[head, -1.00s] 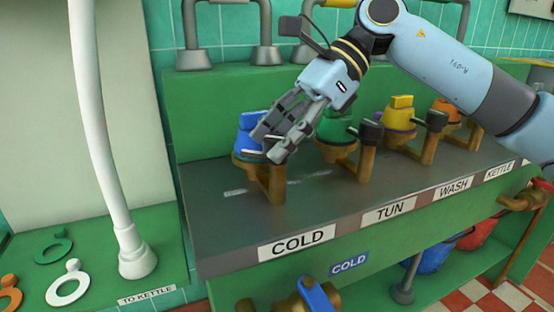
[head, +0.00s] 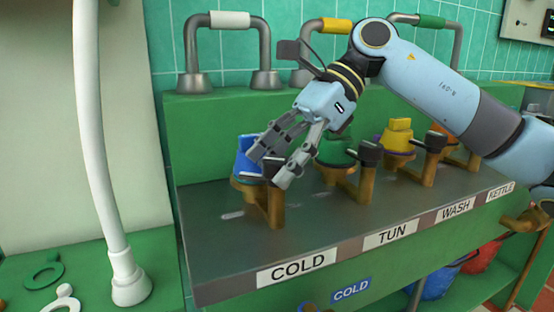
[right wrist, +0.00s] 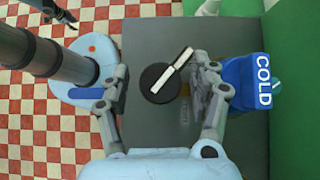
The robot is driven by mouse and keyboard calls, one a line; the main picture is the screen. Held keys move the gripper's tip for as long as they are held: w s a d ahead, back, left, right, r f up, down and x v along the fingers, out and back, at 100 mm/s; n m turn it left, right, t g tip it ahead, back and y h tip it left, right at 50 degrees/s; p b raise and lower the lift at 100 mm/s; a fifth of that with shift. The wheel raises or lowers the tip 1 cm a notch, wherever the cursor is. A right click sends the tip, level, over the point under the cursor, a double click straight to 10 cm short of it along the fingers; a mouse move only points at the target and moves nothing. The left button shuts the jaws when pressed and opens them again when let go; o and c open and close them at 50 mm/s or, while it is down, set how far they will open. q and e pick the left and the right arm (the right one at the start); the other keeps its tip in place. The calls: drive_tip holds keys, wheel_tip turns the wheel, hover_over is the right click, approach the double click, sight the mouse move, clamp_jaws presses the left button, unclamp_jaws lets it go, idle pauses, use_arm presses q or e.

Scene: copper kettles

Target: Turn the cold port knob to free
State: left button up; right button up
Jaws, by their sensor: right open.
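The cold port (head: 247,158) has a blue top and a brass bracket above the COLD label (head: 297,268). In the right wrist view its knob (right wrist: 160,84) is a black disc with a white pointer bar slanting to the upper right. My right gripper (head: 270,168) is open over this knob. Its fingers stand on either side of the disc; the right finger is close to it, with contact unclear. In the head view the fingers partly hide the knob. A dark claw-like part, likely my left gripper (right wrist: 52,12), shows small at the wrist view's top left; its jaws are unclear.
The TUN port (head: 338,150), yellow WASH port (head: 398,138) and orange KETTLE port stand in a row to the right. A white pipe (head: 95,140) rises at the left. Pipe arches stand behind. The dark bench top is clear in front of the cold port.

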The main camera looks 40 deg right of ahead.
drive_tip(key=shift+d+r, duration=0.25)
drive_tip(key=shift+d, duration=0.15)
use_arm(q)
drive_tip(key=shift+w, duration=0.2)
use_arm(e)
drive_tip(key=v, duration=0.6)
drive_tip(key=shift+r, duration=0.3)
drive_tip(key=shift+s+d, duration=0.1)
drive_tip(key=shift+d, duration=0.05)
use_arm(q)
drive_tip(key=shift+w, duration=0.1)
